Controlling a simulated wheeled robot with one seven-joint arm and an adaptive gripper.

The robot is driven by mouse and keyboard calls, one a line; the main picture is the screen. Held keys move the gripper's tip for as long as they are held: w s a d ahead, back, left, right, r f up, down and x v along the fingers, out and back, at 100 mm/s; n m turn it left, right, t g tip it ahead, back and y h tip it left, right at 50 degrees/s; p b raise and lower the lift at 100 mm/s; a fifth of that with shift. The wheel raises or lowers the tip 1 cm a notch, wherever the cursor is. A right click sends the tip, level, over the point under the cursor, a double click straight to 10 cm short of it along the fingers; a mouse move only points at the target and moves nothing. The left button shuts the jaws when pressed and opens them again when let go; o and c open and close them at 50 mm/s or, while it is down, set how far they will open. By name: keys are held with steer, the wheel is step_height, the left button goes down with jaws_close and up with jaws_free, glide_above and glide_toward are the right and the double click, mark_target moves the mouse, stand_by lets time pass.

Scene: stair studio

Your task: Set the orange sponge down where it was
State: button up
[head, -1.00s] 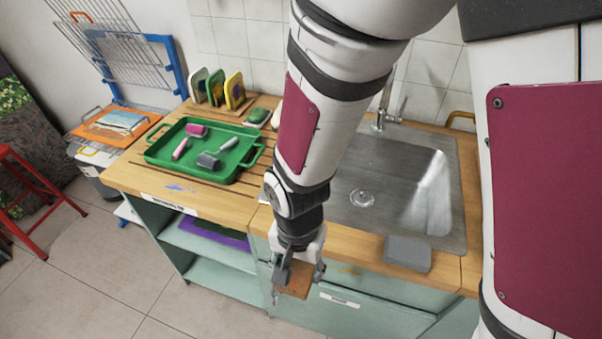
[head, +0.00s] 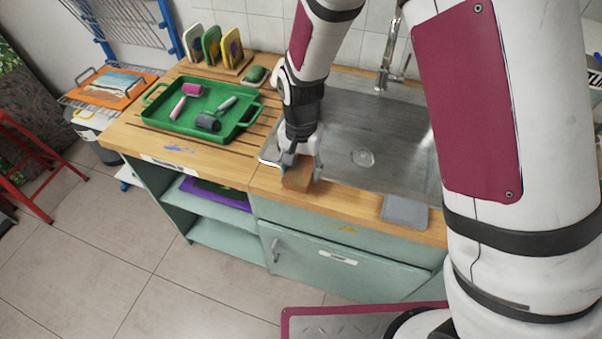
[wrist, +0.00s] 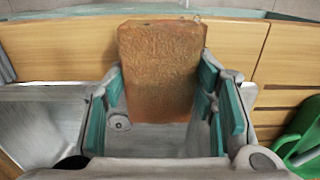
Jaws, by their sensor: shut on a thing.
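My gripper (head: 299,168) is shut on the orange sponge (head: 298,177), a brownish-orange block. In the head view, the sponge shows over the front strip of the wooden counter, near the sink's front left corner. In the wrist view, the sponge (wrist: 160,70) sits between the teal finger pads, with its far part sticking out past the fingertips over the wood. I cannot tell whether its underside touches the counter. The wooden counter (head: 262,180) shows bare wood just left of the sponge.
The steel sink (head: 385,135) and faucet (head: 385,65) lie right and behind. A grey sponge-like block (head: 405,211) sits on the counter front to the right. A green tray (head: 180,128) with paint rollers stands left. A green item (head: 255,75) and colored boards (head: 210,45) are at the back.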

mark_target(301, 178)
steer(key=shift+f, duration=1.3)
steer(key=shift+f, duration=0.45)
steer(key=o, duration=1)
